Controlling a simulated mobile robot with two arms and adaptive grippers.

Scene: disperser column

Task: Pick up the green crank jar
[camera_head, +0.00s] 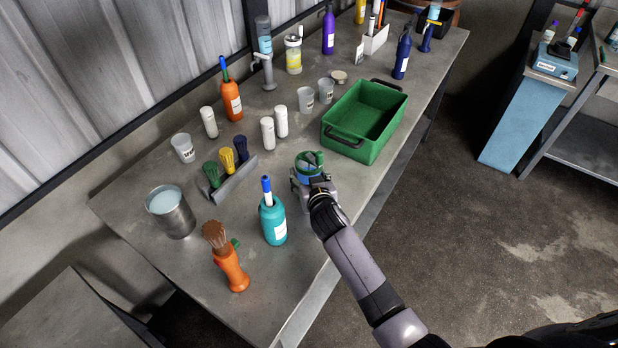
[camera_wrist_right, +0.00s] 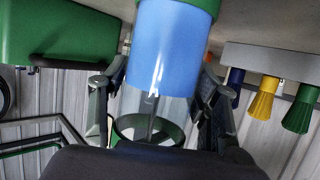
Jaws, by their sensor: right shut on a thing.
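The green crank jar (camera_head: 309,160) stands near the front edge of the workbench, left of the green crate. Its green top and crank show in the head view; my gripper hides part of its side. In the right wrist view the clear jar (camera_wrist_right: 165,50) with blue contents is large and close, between the two fingers. My right gripper (camera_head: 311,181) reaches in from the front and is shut around the jar; it also shows in the wrist view (camera_wrist_right: 158,100). I cannot tell whether the jar touches the bench. My left gripper is not in view.
The green crate (camera_head: 365,122) is close on the right. White bottles (camera_head: 268,133) and grey cups (camera_head: 306,99) stand behind. The bench's front edge is near.

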